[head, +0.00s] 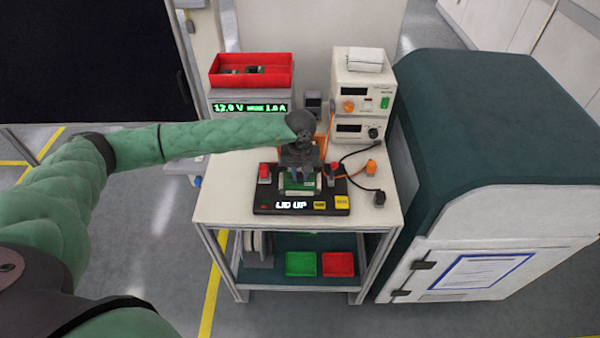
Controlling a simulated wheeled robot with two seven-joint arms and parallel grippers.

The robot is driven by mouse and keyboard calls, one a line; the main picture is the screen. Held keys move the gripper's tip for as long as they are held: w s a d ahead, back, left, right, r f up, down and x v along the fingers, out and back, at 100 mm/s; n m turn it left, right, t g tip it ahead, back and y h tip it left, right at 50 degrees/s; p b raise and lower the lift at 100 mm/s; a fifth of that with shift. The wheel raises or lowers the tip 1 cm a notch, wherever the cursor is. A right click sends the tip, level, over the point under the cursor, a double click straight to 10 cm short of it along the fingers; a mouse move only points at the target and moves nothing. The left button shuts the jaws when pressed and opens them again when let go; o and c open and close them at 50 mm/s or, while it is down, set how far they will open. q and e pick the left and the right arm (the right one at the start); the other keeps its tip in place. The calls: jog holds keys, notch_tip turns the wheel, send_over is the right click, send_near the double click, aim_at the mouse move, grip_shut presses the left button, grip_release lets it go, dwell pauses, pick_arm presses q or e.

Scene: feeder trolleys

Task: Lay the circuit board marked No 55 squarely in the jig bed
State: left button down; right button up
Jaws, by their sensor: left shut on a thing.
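My left gripper (300,178) points down over the jig on the trolley top, shut on a green circuit board (299,186). The board is at the jig bed. I cannot tell whether it rests on the bed or hangs just above it, and its number is too small to read. The jig (265,199) is a black box with a lit "LID UP" display, red knobs on both sides and yellow labels at its front right. The gripper and wrist hide part of the bed and what is behind it. My right gripper is not in view.
A red bin (251,59) with boards inside sits on a power supply (228,108) at the back left. Stacked instruments (362,90) stand at the back right, with cables (370,150) beside the jig. A dark green cabinet (490,130) stands close right. Green and red trays (301,263) lie on the lower shelf.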

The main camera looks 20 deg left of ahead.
pick_arm(q)
jog(key=shift+f, duration=0.1)
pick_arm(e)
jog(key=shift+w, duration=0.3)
pick_arm(q)
jog(key=c, duration=1.3)
grip_release()
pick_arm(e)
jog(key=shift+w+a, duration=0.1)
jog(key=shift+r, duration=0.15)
